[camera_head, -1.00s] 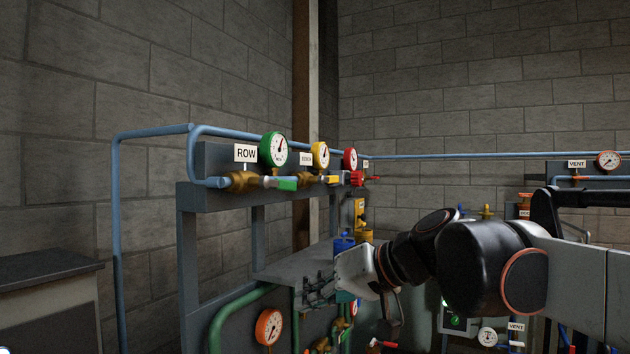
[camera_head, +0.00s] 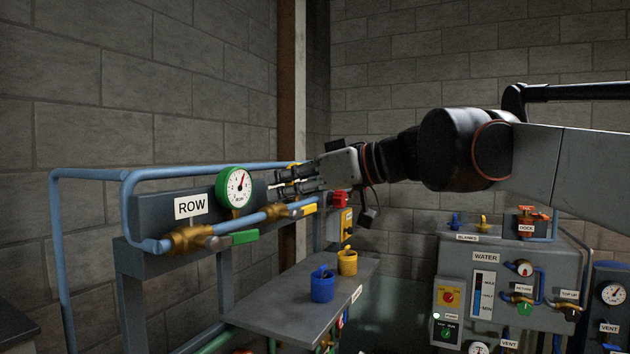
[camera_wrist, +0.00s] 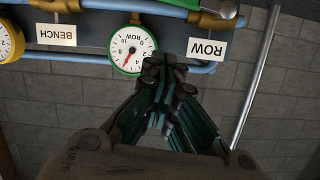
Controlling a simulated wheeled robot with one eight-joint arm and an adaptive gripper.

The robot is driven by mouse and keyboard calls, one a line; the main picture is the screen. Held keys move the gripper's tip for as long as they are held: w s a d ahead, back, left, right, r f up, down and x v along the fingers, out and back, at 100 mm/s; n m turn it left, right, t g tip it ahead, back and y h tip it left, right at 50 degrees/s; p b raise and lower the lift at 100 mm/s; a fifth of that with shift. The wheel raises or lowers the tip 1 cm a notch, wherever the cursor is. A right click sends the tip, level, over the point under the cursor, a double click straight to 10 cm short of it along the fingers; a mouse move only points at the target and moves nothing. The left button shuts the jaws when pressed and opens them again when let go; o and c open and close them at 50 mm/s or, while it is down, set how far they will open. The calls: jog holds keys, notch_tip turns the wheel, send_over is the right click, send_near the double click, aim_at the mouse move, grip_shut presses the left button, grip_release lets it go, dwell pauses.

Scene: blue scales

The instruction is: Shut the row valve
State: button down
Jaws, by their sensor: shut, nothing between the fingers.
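The row valve is a brass body (camera_head: 190,240) on the blue pipe below the ROW label (camera_head: 191,206). Its green lever (camera_head: 243,237) points right, roughly along the pipe. My gripper (camera_head: 276,187) is shut and empty, above and to the right of the lever, in front of the rail near the green-rimmed gauge (camera_head: 236,186). In the wrist view, which is upside down, the fingertips (camera_wrist: 163,66) are together beside the row gauge (camera_wrist: 133,49) and ROW label (camera_wrist: 207,49). The brass valve (camera_wrist: 225,14) is at the top right there, partly cut off.
A second brass valve with a yellow lever (camera_head: 303,210) sits right of the row valve, partly behind my gripper. A grey shelf (camera_head: 275,306) below holds a blue cup (camera_head: 322,286) and a yellow cup (camera_head: 347,263). A water panel (camera_head: 512,262) stands at the right.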

aim_at(236, 239)
jog(key=w+a+f+p, duration=0.1)
jog(key=a+f+p, duration=0.1)
jog(key=a+f, duration=0.3)
jog(key=shift+w+a+f, duration=0.2)
jog(key=shift+w+a, duration=0.1)
jog(key=shift+w, duration=0.05)
jog(key=shift+d, duration=0.1)
jog(key=shift+s+f, duration=0.1)
jog(key=shift+f, duration=0.1)
